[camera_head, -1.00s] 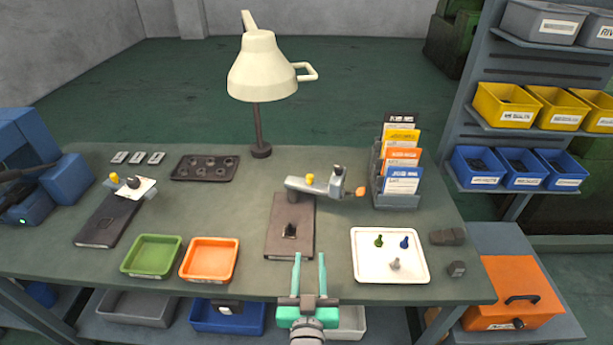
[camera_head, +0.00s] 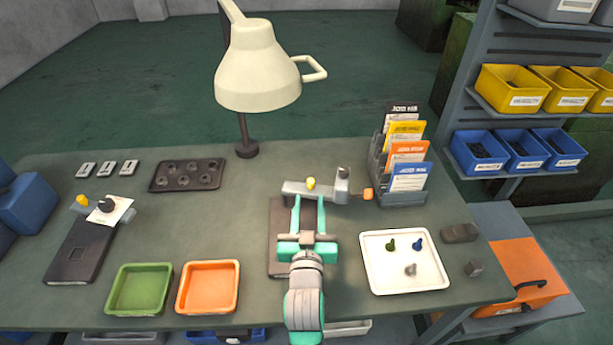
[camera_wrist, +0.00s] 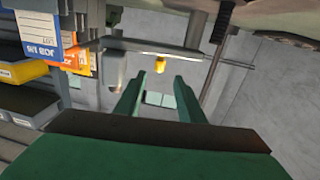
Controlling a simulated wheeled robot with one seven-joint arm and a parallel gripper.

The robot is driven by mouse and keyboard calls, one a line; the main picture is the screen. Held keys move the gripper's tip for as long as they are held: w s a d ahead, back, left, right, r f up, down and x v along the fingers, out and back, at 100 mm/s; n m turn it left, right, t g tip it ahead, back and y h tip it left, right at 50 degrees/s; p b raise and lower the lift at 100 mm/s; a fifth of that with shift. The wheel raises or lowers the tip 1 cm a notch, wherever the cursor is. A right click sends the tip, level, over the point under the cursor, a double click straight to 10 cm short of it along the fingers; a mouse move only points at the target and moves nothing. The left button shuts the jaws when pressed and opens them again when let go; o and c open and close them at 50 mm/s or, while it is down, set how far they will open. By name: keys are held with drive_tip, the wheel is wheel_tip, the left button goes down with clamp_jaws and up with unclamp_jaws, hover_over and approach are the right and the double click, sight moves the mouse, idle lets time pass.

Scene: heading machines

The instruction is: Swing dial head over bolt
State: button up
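The dial stand has a grey swing arm (camera_head: 328,190) with a yellow knob (camera_head: 311,183). The arm reaches right, away from above the dark base plate (camera_head: 279,256), to an orange tip (camera_head: 367,194). My gripper (camera_head: 309,200) is over the base plate, fingers apart and pointing at the swing arm. In the wrist view my gripper (camera_wrist: 154,84) is open and empty, with a yellow knob (camera_wrist: 161,64) beyond the fingertips. The bolt on the base plate is hidden by my gripper and arm.
A card rack (camera_head: 400,197) stands close right of the orange tip. A white tray (camera_head: 388,284) with small coloured parts lies at the right. Green (camera_head: 140,310) and orange (camera_head: 208,309) trays are at front left. A lamp (camera_head: 257,75) rises behind.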

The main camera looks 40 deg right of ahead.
sight(311, 184)
drive_tip(key=x, duration=0.8)
drive_tip(key=shift+w+d, duration=0.25)
drive_tip(key=shift+w, duration=0.05)
drive_tip(key=shift+c, duration=0.5)
clamp_jaws()
